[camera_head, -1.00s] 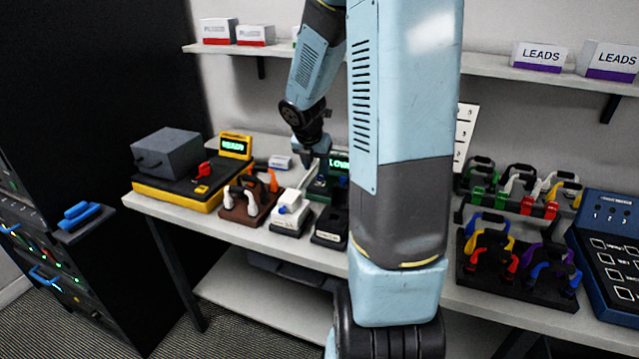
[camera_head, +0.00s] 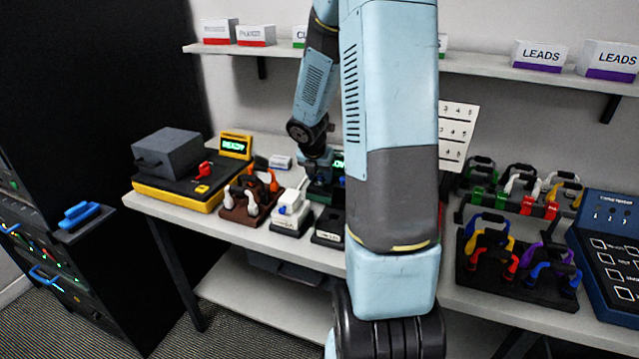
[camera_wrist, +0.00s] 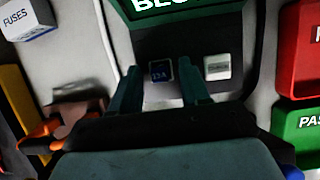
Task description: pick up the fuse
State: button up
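The fuse (camera_wrist: 161,71), a small dark blue block marked 13A, sits in the dark face of a green-framed tester (camera_wrist: 190,14) in the wrist view. My gripper (camera_wrist: 160,88) is open, with one finger on each side, just in front of the fuse. Whether the fingers touch it I cannot tell. A small pale labelled piece (camera_wrist: 217,67) is right of the fuse, close to the right finger. In the head view my gripper (camera_head: 320,180) is low over the tester, and the fuse is hidden there.
A white FUSES box (camera_wrist: 26,20) stands at upper left. A red bin (camera_wrist: 306,45) and a green bin (camera_wrist: 298,128) stand at right. In the head view, a white device (camera_head: 291,213) and a brown cable stand (camera_head: 248,200) are left of my gripper, close by on the bench.

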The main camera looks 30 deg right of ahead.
grip_shut()
jog(key=shift+r, duration=0.1)
dwell(0.3)
jog(key=shift+r, duration=0.2)
notch_tip(320, 180, up, 2)
jog(key=shift+r, duration=0.15)
jog(key=s+a+r, duration=0.5)
jog(key=s+r, duration=0.8)
dwell(0.5)
